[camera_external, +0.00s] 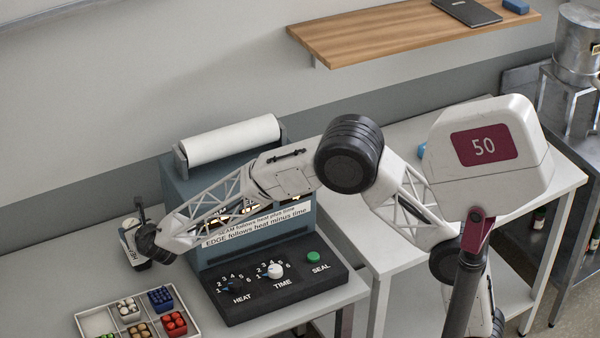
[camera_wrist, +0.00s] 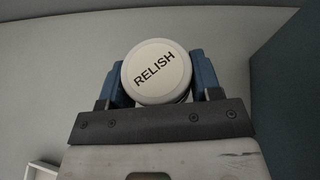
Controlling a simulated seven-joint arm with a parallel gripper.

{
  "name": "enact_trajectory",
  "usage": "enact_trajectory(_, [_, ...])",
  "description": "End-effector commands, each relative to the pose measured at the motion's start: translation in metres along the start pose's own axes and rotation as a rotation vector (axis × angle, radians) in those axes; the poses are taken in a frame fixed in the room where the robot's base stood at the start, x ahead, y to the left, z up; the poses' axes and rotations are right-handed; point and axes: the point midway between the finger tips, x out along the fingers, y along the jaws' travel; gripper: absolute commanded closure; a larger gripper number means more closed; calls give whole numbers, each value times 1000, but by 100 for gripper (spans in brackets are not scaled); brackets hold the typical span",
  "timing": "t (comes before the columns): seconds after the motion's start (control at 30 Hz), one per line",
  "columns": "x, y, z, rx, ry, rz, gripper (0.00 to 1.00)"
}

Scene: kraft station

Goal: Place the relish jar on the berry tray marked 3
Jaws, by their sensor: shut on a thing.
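The relish jar (camera_wrist: 156,70) shows in the wrist view as a round white lid with black RELISH lettering, seen from above. My gripper (camera_wrist: 157,84) is shut on it, with one blue finger at each side. A white tray (camera_external: 97,322) with several compartments of coloured berries lies at the lower left, partly cut off. One compartment looks empty. No number 3 is readable on it.
The blue-grey sealing machine (camera_external: 185,190) with a white roll and a black knob panel (camera_external: 270,290) stands close right of my gripper. The grey table (camera_external: 60,270) is clear left of the tray. A wooden shelf (camera_external: 400,40) hangs on the wall.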

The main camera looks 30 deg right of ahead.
Motion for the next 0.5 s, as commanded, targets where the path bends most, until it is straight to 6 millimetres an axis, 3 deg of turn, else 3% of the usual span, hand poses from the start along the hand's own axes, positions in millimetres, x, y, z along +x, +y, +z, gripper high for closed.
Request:
enact_trajectory(0.3, [0,0,-1,0,-1,0,71])
enact_trajectory(0.5, [7,0,-17,-1,1,-1,71])
